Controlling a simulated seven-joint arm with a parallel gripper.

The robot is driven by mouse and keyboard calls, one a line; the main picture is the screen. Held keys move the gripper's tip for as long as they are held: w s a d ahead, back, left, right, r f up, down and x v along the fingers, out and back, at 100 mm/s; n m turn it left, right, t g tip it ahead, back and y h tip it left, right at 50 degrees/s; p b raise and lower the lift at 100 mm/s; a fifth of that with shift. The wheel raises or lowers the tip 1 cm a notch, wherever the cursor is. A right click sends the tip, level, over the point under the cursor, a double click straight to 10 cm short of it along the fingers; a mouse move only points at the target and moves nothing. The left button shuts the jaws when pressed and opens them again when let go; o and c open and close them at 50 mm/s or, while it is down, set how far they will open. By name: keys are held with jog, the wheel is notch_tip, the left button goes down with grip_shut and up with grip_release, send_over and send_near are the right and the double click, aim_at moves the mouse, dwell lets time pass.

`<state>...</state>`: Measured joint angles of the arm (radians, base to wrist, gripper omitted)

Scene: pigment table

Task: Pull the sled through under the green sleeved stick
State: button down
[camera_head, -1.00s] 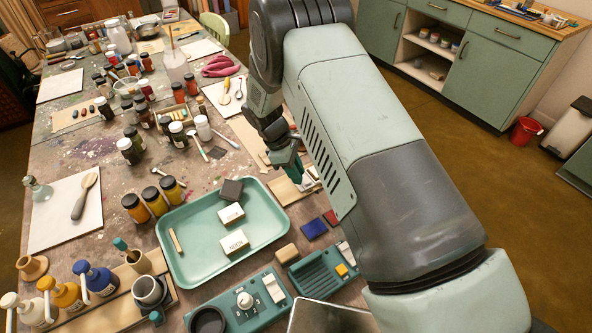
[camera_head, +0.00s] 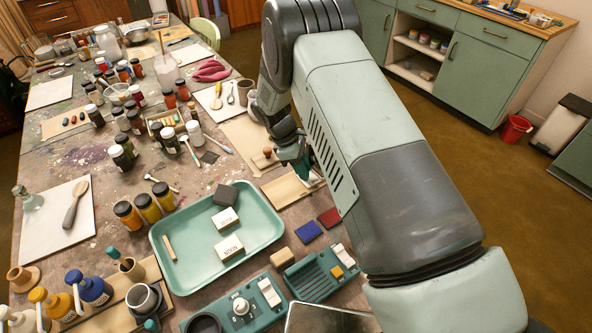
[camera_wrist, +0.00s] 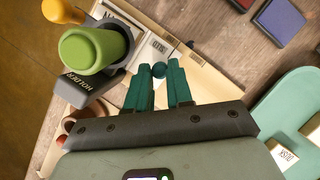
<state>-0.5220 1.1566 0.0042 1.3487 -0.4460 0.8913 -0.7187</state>
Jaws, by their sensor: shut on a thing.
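In the wrist view, my gripper (camera_wrist: 158,72) has its two teal fingers around a small teal knob (camera_wrist: 158,69). The knob is by a pale, light-topped piece with a printed label (camera_wrist: 158,47), apparently the sled; its lettering is too small to read surely. The green sleeved stick (camera_wrist: 88,50) stands left of my fingers, with a dark grey block marked HOLDER (camera_wrist: 84,84) beside it. In the head view, my gripper (camera_head: 297,165) is low over a pale wooden board (camera_head: 283,192). My arm hides most of the sled and stick there.
The teal tray (camera_head: 185,275) with blocks lies left of the board. Blue (camera_head: 308,232) and red (camera_head: 329,217) pads lie in front of it. A yellow-orange knob (camera_wrist: 62,11) shows beyond the stick in the wrist view. Bottles crowd the table's left part.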

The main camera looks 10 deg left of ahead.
jog(key=c, duration=1)
grip_release()
jog(key=shift+r, duration=0.1)
jog(key=v, duration=1)
jog(key=shift+a+r, duration=0.15)
jog(key=shift+r, duration=0.2)
